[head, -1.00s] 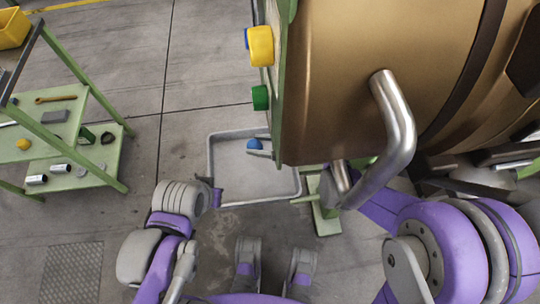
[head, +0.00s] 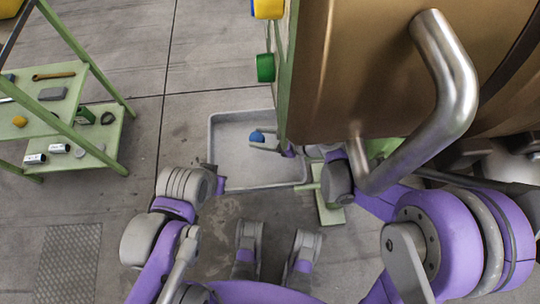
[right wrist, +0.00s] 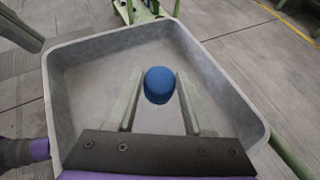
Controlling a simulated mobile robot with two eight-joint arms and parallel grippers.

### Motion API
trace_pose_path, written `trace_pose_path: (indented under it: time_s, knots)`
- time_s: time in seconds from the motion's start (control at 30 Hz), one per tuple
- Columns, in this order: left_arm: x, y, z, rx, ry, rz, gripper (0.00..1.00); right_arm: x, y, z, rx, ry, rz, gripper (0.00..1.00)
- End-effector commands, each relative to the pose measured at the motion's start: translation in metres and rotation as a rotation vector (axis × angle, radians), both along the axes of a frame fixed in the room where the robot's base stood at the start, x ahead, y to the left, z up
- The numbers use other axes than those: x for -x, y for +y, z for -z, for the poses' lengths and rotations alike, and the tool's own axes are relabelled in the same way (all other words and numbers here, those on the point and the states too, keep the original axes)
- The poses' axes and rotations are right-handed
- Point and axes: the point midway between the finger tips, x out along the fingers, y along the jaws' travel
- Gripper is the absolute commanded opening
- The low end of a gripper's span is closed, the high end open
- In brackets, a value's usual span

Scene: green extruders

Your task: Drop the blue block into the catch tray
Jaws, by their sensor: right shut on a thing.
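The blue block (head: 257,137) is a small rounded piece held between the fingertips of my right gripper (head: 264,143). In the right wrist view the blue block (right wrist: 159,85) sits between the two pale fingers, over the inside of the catch tray (right wrist: 205,55). The catch tray (head: 212,150) is a shallow grey tray on the floor; the drum's edge hides part of its right side in the head view. The block appears held above its floor. My left gripper (head: 220,185) is at the tray's left edge; its fingers cannot be made out.
A large bronze machine drum (head: 370,80) with a bent metal handle (head: 448,90) stands close on the right, above my right arm. A green shelf cart (head: 105,135) with tools stands at the left. The floor between is clear.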

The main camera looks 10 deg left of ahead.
Motion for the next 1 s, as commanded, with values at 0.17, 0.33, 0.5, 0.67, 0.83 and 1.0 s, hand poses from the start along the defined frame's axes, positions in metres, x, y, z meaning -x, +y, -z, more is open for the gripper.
trace_pose_path:
  time_s: [0.17, 0.33, 0.5, 0.67, 0.83, 1.0]
  knots:
    - [0.0, 0.0, 0.0, 0.0, 0.0, 0.0, 0.0, 0.0, 0.0, 0.0, 0.0, 0.0, 0.0, 0.75]
    - [0.0, 0.0, 0.0, 0.0, 0.0, 0.0, 0.0, 0.0, 0.0, 0.0, 0.0, 0.0, 0.0, 0.86]
    - [0.0, 0.0, 0.0, 0.0, 0.0, 0.0, 0.0, 0.0, 0.0, 0.0, 0.0, 0.0, 0.0, 0.86]
    - [0.0, 0.0, -0.004, 0.0, -0.001, 0.0, 0.0, 0.002, -0.011, -0.007, 0.001, 0.001, 0.002, 0.86]
    - [0.001, 0.0, -0.012, 0.0, -0.004, 0.0, 0.0, 0.009, -0.039, -0.024, 0.001, 0.0, 0.006, 0.86]
    - [0.002, 0.0, -0.02, 0.0, -0.007, 0.0, 0.0, 0.016, -0.068, -0.04, 0.001, 0.0, 0.004, 0.86]
